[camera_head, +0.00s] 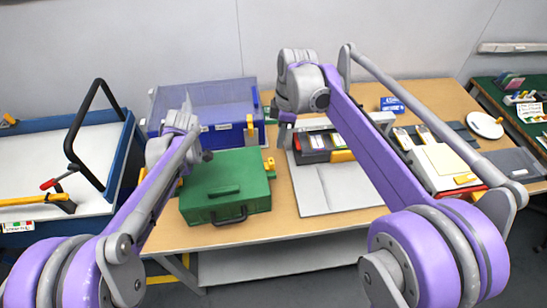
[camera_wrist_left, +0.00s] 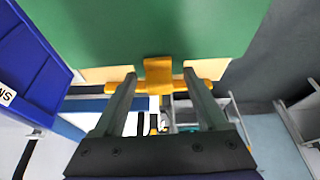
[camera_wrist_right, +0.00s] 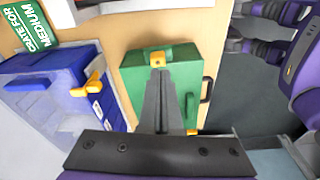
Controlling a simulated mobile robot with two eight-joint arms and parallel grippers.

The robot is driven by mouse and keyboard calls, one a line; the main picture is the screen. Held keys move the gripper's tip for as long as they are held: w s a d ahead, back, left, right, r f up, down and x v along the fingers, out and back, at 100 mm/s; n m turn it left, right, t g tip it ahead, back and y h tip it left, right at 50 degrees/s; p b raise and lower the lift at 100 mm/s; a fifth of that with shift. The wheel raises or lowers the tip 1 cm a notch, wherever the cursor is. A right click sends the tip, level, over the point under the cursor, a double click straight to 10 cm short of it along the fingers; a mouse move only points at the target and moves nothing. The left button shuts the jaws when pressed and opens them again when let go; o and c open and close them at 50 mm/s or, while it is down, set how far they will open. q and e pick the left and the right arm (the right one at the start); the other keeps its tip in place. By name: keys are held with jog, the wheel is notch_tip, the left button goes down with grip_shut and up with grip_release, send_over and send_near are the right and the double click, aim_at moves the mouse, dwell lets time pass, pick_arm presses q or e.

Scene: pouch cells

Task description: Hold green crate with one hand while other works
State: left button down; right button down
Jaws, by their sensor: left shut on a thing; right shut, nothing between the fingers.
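The green crate (camera_head: 235,170) sits on the wooden table, lid closed, with a dark handle (camera_head: 230,216) at its front. A yellow latch (camera_head: 269,165) shows on its right side. In the left wrist view, my left gripper (camera_wrist_left: 160,82) is shut on the yellow latch piece (camera_wrist_left: 158,70) at the edge of the crate (camera_wrist_left: 140,25). In the head view that gripper is mostly hidden behind its arm at the crate's left. My right gripper (camera_head: 284,132) is shut and empty, just right of the crate. The right wrist view shows its closed fingers (camera_wrist_right: 160,68) pointing at the crate's latch side (camera_wrist_right: 195,75).
A blue crate (camera_head: 215,92) with yellow latches stands close behind the green one. A grey mat (camera_head: 315,190) and an open box with yellow parts (camera_head: 325,145) lie to the right. A blue-rimmed bin (camera_head: 40,150) with a black handle is at left.

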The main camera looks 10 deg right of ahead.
aim_at(269, 164)
jog(key=s+d+m+t+y, duration=0.4)
jog(key=d+m, duration=0.5)
jog(key=m, duration=0.5)
jog(key=shift+d+f, duration=0.35)
jog(key=shift+f, duration=0.05)
jog(key=w+a+f, duration=0.3)
jog(key=a+f, duration=0.5)
jog(key=shift+w+a, duration=0.35)
jog(key=shift+w, duration=0.05)
